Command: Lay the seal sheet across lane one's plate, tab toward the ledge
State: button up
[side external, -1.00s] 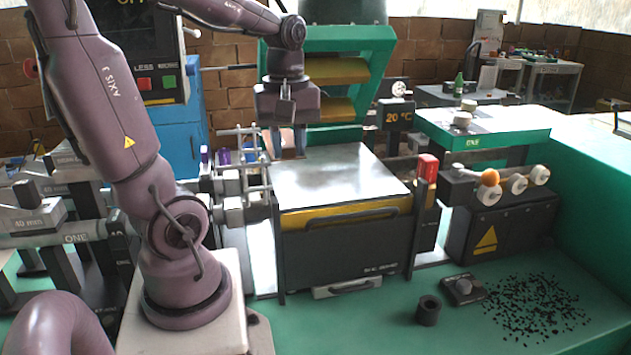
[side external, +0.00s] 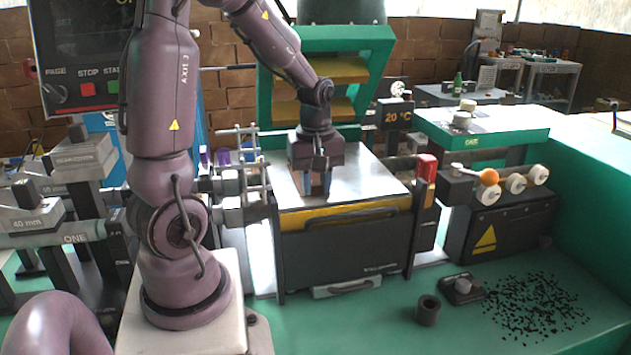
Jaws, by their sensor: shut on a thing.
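My gripper (side external: 317,187) points down over the left-middle part of a shiny silver plate (side external: 372,180) on top of a black box with a yellow band. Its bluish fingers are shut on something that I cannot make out. I cannot tell whether the fingertips touch the plate or hang just above it. I cannot pick out a separate seal sheet or its tab. "ONE" is marked on a grey rail (side external: 75,238) at the left and on a green-edged table (side external: 500,135) at the right.
A green press frame with yellow slabs (side external: 335,110) stands behind the plate. A red block (side external: 427,167) stands by its right edge. Grey rods and clamps (side external: 240,175) crowd its left side.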

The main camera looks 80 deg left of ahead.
jog(key=shift+f, duration=0.1)
jog(key=o, duration=0.9)
notch_tip(320, 180, up, 12)
jog(key=s+d+m+t, duration=0.2)
jog(key=d+m, duration=0.6)
jog(key=m, duration=0.1)
jog(key=s+d+r+m+t, duration=0.1)
jog(key=s+d+m+t, duration=0.1)
jog(key=d+m, duration=0.7)
jog(key=shift+t, duration=0.8)
